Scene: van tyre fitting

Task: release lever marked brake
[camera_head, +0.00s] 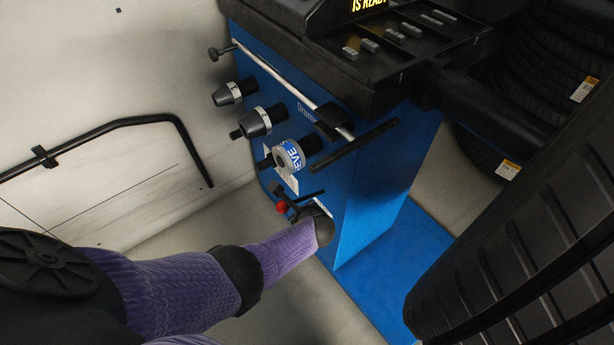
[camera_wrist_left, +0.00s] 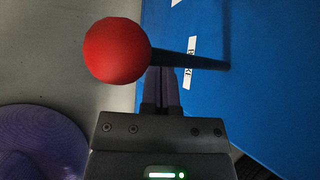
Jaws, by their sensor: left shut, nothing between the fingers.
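A lever with a round red knob (camera_wrist_left: 117,51) on a dark rod (camera_wrist_left: 205,61) sticks out from the blue cabinet face in the left wrist view. A white label (camera_wrist_left: 190,63), its lettering partly covered by the rod, sits on the cabinet beside it. In the head view the red knob (camera_head: 282,207) shows low on the cabinet's left face, by the end of my purple-sleeved left arm. My left gripper (camera_wrist_left: 161,75) is shut and empty. Its fingertips reach the rod just beside the knob; I cannot tell whether they touch. My right gripper is not in view.
The blue machine (camera_head: 375,195) carries several grey cones (camera_head: 255,122) and a long metal bar (camera_head: 290,87) above the lever. A black rail (camera_head: 110,125) runs along the left wall. Tyres (camera_head: 540,75) stand at the right. Floor below the arm (camera_head: 310,305) is clear.

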